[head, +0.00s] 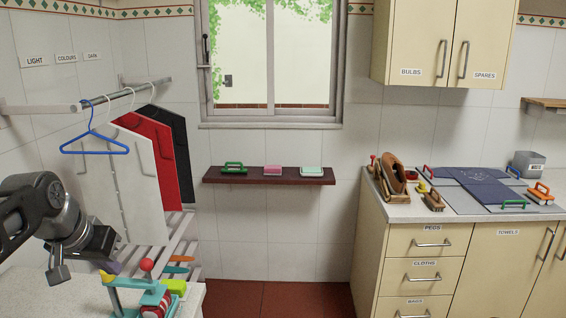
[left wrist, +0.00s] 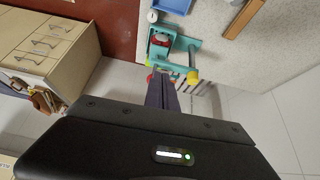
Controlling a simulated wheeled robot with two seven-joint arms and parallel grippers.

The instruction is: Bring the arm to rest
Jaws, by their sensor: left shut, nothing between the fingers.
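My left gripper (head: 60,270) hangs at the lower left of the head view, with my dark arm coming in from the left edge. It is above the speckled counter (head: 30,290). In the left wrist view its fingers (left wrist: 161,92) are together with nothing between them. A teal clamp-like device (head: 115,300) with a red ball on top stands to the right of the gripper. It also shows in the left wrist view (left wrist: 182,42), beyond the fingertips. I cannot tell the exact gap between them. My right gripper is not in view.
A blue hanger (head: 94,145) and white, red and black boards hang from a rail on the left. A dark shelf (head: 250,179) under the window holds brushes. A drawer cabinet (head: 420,255) stands at the right, its worktop holding blue cloths (head: 485,185). Red floor lies between.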

